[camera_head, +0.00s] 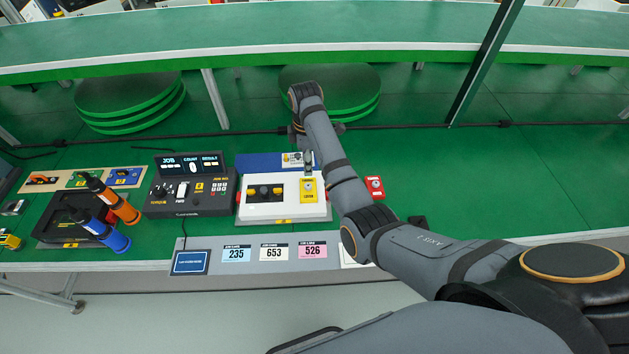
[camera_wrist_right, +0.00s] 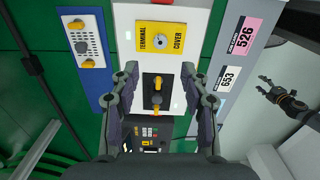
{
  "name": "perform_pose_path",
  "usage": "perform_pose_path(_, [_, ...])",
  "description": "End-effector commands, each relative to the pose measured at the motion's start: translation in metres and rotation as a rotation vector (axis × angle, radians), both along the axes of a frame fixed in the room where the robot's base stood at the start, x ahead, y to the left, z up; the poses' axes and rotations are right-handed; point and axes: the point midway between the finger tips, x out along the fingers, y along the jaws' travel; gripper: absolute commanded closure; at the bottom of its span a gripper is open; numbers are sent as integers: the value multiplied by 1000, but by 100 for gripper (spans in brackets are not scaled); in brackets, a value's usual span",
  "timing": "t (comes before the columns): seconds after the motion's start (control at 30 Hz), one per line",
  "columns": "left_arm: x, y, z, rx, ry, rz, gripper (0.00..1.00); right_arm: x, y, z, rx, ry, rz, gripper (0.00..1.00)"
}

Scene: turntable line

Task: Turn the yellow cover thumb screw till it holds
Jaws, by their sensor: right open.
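The yellow terminal cover (camera_head: 307,196) lies on the right part of the white box (camera_head: 283,210). In the head view my arm partly hides the right gripper.
A black slot with yellow knobs (camera_wrist_right: 156,90) is in the white box. A blue board (camera_head: 258,161) lies behind it. A black console (camera_head: 190,190) stands left, a red button box (camera_head: 374,187) right. Orange (camera_head: 119,206) and blue (camera_head: 111,237) screwdrivers stand farther left.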

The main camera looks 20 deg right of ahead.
Motion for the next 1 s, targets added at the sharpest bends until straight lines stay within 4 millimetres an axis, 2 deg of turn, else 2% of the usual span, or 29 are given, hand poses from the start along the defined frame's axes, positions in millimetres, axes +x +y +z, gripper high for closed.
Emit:
perform_pose_path(0.13, [-4,0,4,0,6,0,45,-1,0,-18,-1,4,-2,54])
perform_pose_path(0.4, [-4,0,8,0,7,1,45,-1,-1,-75,-1,3,-3,54])
perform_pose_path(0.5, [-4,0,8,0,6,0,45,-1,-1,-91,-1,3,-4,54])
perform_pose_path(0.67, [-3,1,8,1,4,0,45,-1,-1,-103,-1,0,-4,54])
perform_pose_path(0.9, [-1,1,8,1,2,-1,45,-1,-1,-104,-1,0,-5,54])
perform_pose_path(0.93, [-1,1,8,1,2,-1,45,-1,-1,-104,-1,0,-5,55])
perform_pose_path(1.0, [-1,1,8,1,1,-1,45,-1,-1,-104,-1,0,-5,65])
